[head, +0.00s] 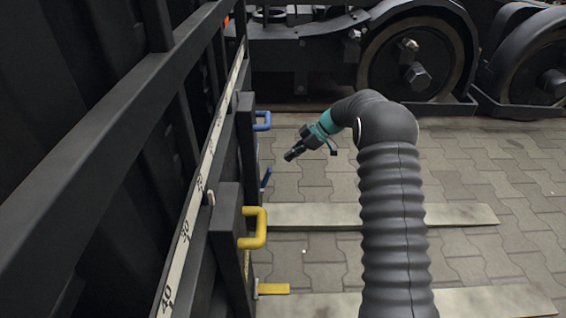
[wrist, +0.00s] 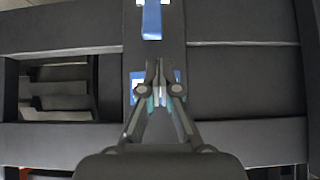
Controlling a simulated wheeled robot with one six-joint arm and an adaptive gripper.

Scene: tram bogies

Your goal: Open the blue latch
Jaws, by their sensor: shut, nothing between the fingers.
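The blue latch shows in the head view as a blue U-shaped handle (head: 263,121) on a dark post, with a blue lever (head: 266,178) below it. My gripper (head: 289,156) is to the right of these parts, apart from them in the picture, pointing left and down. In the wrist view my gripper (wrist: 160,88) has its fingers together and empty. A blue strip (wrist: 152,20) lies above the fingertips on the dark post. Blue pieces (wrist: 137,77) show on both sides of the fingers, which partly hide them. Contact cannot be told.
A yellow handle (head: 262,228) and yellow lever (head: 274,289) are nearer on the same dark frame. A numbered strip (head: 188,222) runs along it. Pale planks (head: 300,215) lie on the paving. Dark wheels (head: 418,62) stand behind. Open paving lies right of the frame.

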